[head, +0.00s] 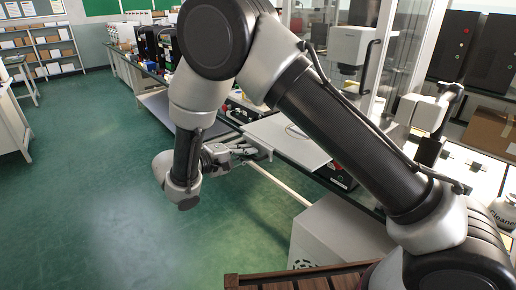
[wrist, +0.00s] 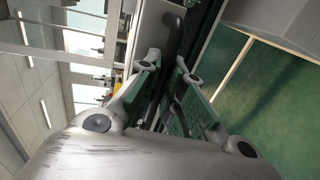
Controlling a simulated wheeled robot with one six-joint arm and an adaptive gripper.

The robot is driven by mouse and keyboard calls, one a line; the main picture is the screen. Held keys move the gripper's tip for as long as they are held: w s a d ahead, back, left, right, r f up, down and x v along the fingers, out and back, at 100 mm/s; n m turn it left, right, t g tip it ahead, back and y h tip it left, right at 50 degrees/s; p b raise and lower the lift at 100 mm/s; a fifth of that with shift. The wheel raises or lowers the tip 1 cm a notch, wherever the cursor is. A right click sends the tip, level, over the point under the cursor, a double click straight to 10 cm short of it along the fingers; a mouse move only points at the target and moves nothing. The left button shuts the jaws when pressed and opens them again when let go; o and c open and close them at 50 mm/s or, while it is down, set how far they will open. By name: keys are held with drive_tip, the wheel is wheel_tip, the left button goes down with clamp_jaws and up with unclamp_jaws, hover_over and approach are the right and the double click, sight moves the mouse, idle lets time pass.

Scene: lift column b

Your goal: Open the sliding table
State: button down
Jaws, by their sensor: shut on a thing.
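The sliding table looks to be the flat light-grey panel (head: 288,140) at the workbench, to the right of my gripper in the head view. My gripper (head: 250,152) is at its near left edge, low over the aisle, partly behind my own arm. In the wrist view my gripper (wrist: 167,64) has its two fingers closed on either side of a dark bar-like handle (wrist: 172,36). The handle runs up between the fingertips. How far the panel is slid out is hard to tell, since my arm covers part of it.
A white cabinet (head: 335,235) stands on the floor in front, beside a brown slatted wooden surface (head: 300,279). The green floor (head: 95,190) to the left is clear. Shelves (head: 42,55) stand far back.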

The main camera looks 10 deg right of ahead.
drive_tip(key=shift+s+a, duration=0.4)
drive_tip(key=shift+a, duration=0.2)
drive_tip(key=c, duration=1.5)
unclamp_jaws()
drive_tip(key=shift+c, duration=0.2)
drive_tip(key=v, duration=1.2)
